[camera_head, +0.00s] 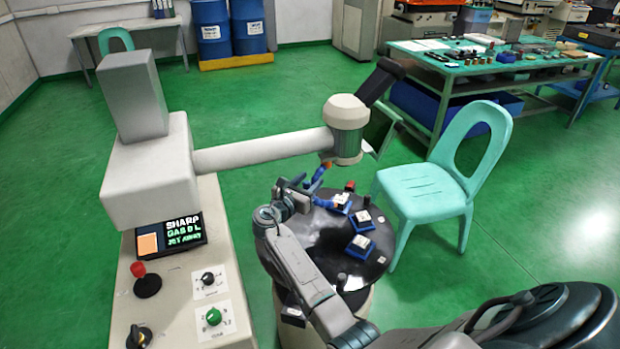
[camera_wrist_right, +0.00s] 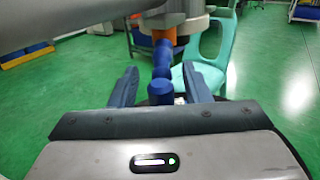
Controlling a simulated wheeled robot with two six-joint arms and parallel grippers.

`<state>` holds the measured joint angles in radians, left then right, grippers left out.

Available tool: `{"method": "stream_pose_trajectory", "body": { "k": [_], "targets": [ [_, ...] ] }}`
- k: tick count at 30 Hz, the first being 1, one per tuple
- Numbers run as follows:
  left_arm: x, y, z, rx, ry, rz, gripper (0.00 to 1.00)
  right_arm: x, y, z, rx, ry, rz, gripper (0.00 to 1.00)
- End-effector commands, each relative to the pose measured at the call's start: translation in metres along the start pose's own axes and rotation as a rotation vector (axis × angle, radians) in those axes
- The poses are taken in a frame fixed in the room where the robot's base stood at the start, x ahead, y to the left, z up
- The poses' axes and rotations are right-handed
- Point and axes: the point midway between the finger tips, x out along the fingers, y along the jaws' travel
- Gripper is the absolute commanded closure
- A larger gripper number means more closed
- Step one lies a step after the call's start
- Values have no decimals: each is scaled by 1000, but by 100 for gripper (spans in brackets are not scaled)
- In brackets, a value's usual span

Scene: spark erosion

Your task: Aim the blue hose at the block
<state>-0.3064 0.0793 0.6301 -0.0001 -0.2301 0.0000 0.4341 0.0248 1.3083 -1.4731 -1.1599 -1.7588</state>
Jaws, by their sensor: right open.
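The blue segmented hose (camera_head: 317,178) hangs from an orange fitting under the machine's round head. In the right wrist view the hose (camera_wrist_right: 162,62) runs down between the two blue fingers of my open right gripper (camera_wrist_right: 160,88), with gaps on both sides. In the head view my right gripper (camera_head: 304,193) is beside the hose, above the left part of the round black table. Several small blocks in blue holders stand on the table, including one block (camera_head: 362,219) and another (camera_head: 361,243); I cannot tell which one the task means. My left gripper is out of view.
The round black table (camera_head: 335,262) stands between the machine's control column (camera_head: 190,285) and a turquoise chair (camera_head: 425,190). The machine's horizontal arm (camera_head: 260,151) and round head (camera_head: 346,130) are above the gripper.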

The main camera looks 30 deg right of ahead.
Motion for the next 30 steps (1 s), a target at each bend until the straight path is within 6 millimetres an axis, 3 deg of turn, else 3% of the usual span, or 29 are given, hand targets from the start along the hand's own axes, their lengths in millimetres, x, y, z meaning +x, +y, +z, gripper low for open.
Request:
{"method": "stream_pose_trajectory", "body": {
  "k": [3, 11, 18, 30],
  "targets": [
    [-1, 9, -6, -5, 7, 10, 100, 7, 0, 0, 1, 0, 0, 57],
    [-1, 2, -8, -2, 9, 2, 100, 8, 0, 0, 1, 1, 0, 57],
    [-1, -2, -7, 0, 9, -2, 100, 8, 0, 0, 1, 1, 0, 100],
    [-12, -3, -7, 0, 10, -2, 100, 10, -8, 3, -1, 0, 29, 100]
  ]
}}
